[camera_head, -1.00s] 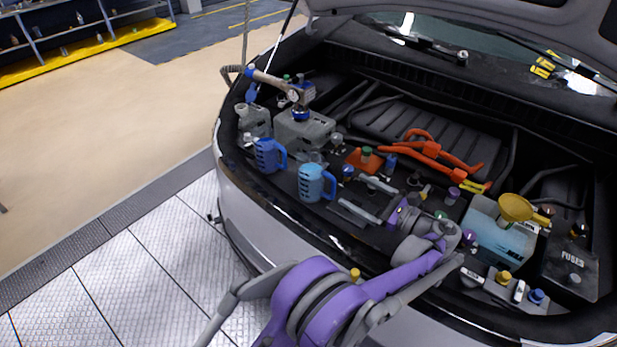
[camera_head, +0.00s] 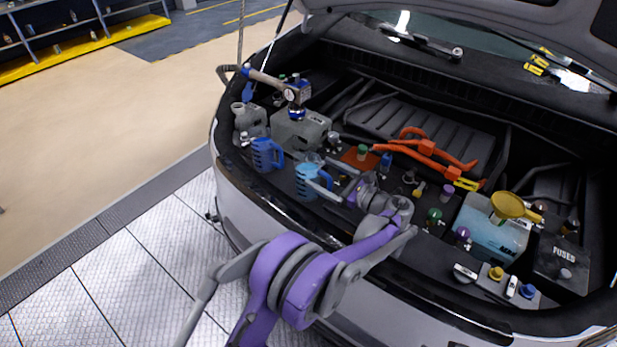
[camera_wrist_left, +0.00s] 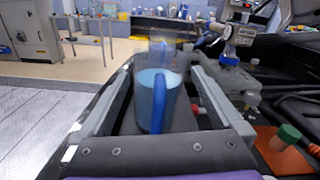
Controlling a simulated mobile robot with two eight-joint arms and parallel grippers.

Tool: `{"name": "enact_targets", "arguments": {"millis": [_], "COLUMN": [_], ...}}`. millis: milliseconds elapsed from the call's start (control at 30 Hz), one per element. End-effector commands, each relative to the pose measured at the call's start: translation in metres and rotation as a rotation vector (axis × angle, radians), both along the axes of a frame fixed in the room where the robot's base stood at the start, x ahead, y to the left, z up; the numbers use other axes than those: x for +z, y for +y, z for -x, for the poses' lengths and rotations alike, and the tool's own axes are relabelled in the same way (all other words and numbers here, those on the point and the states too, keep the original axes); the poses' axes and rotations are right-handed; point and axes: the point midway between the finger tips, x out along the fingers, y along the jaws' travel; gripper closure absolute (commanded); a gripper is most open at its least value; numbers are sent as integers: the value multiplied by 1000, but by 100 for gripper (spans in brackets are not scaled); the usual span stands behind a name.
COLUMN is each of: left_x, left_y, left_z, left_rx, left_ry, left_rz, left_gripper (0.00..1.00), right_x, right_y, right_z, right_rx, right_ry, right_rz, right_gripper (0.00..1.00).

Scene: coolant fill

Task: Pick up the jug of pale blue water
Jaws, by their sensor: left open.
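The jug of pale blue water (camera_head: 303,182) stands upright on the front ledge of the engine bay, and its blue handle faces my left gripper. My left gripper (camera_head: 318,172) is open, with one finger on each side of the jug. In the left wrist view the jug (camera_wrist_left: 155,100) stands between the two open fingers, with its handle toward the camera. I cannot tell whether a finger touches it. A darker blue jug (camera_head: 266,154) stands to its left. My right gripper is not in view.
A grey tank (camera_head: 300,130) with a gauge tool (camera_head: 292,93) on top is behind the jugs. A yellow funnel (camera_head: 508,205) sits on a pale blue tank (camera_head: 490,235) further right. The raised hood hangs above.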

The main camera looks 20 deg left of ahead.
Motion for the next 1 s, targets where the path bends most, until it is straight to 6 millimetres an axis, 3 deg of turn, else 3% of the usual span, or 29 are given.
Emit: {"name": "enact_targets", "arguments": {"millis": [67, 567, 1000], "left_x": [0, 0, 0], "left_y": [0, 0, 0], "left_z": [0, 0, 0], "left_rx": [0, 0, 0], "left_ry": [0, 0, 0], "left_rz": [0, 0, 0], "left_gripper": [11, 100, 100], "right_x": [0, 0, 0], "right_y": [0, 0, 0], "right_z": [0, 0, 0], "right_rx": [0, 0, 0], "right_ry": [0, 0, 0], "right_rz": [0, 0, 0], "right_gripper": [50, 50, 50]}}
